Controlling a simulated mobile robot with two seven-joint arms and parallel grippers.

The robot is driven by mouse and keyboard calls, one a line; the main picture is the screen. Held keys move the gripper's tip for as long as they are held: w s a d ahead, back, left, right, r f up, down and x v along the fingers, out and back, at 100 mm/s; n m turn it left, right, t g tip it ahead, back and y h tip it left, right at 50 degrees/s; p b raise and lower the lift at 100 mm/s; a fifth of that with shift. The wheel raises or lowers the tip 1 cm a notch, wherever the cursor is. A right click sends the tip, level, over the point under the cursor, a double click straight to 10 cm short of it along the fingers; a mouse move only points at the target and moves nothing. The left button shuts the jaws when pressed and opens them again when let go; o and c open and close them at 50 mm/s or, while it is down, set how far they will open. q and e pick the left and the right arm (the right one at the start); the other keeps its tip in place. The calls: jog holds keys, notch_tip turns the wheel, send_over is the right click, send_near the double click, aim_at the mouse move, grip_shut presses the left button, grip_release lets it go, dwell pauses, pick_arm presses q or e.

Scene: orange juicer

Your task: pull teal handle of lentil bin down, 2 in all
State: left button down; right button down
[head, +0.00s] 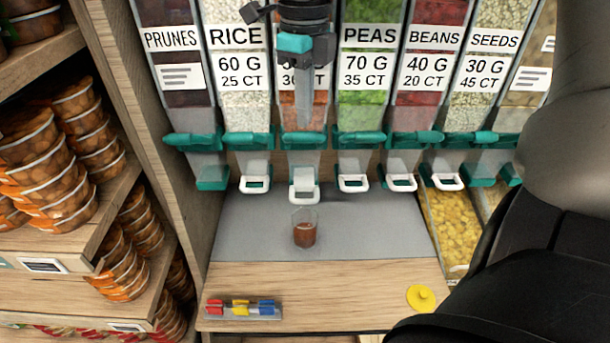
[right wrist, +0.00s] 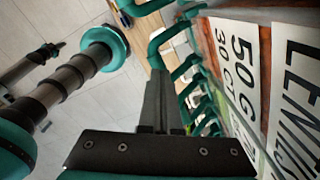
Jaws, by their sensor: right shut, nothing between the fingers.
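The lentil bin (head: 304,105) stands between the rice and peas bins, its name label mostly hidden by my right arm. Its label (right wrist: 290,75) shows up close in the right wrist view. Its teal handle (head: 304,140) spans the front above a white-rimmed spout (head: 303,185). My right gripper (head: 304,124) is shut and empty, fingers pointing down in front of the bin, tips close above the handle; I cannot tell if they touch. The right wrist view shows the closed fingers (right wrist: 160,80) near a teal handle bar (right wrist: 156,48). A clear cup (head: 304,230) with reddish-brown contents stands below the spout.
Neighbouring rice (head: 246,139) and peas (head: 361,137) handles sit close on either side. Colored clips (head: 240,308) and a yellow lid (head: 421,298) lie on the wooden counter. Shelves of orange tubs (head: 40,150) stand at left. The grey mat (head: 375,225) has free room.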

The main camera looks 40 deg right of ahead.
dwell(0.4)
jog(key=s+a+r+p, duration=0.1)
jog(key=s+a+r, duration=0.1)
jog(key=r, duration=0.3)
jog(key=shift+s+a+p, duration=0.3)
jog(key=shift+s+a, duration=0.05)
jog(key=shift+s, duration=0.2)
dwell(0.4)
